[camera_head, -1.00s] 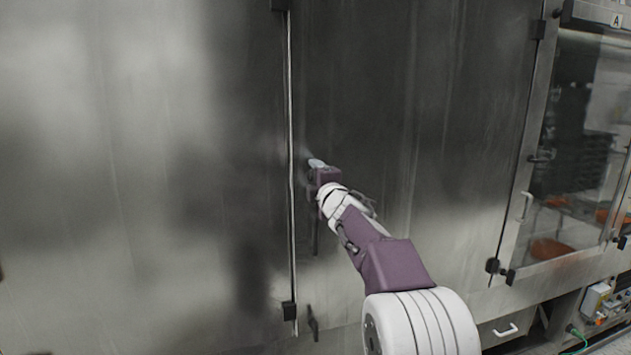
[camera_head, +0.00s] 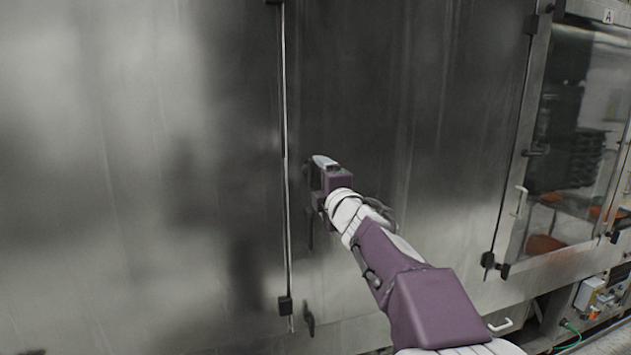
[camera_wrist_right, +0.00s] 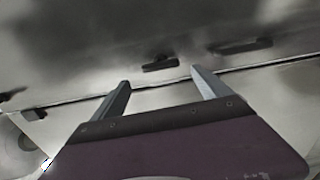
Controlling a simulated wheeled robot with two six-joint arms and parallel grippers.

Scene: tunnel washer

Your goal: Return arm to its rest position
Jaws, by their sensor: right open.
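My right arm reaches in from the lower right of the head view, purple and white. Its gripper (camera_head: 324,162) is in front of a large steel panel, just right of a vertical door seam. In the right wrist view the gripper (camera_wrist_right: 162,92) shows two grey fingers spread apart with nothing between them. A dark latch or handle (camera_wrist_right: 160,64) shows beyond the fingertips, apart from them. My left gripper is not in view.
The steel washer wall (camera_head: 130,150) fills the left and middle. A glazed door (camera_head: 575,130) with a white handle (camera_head: 520,202) stands at the right. A control box (camera_head: 590,292) is below it.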

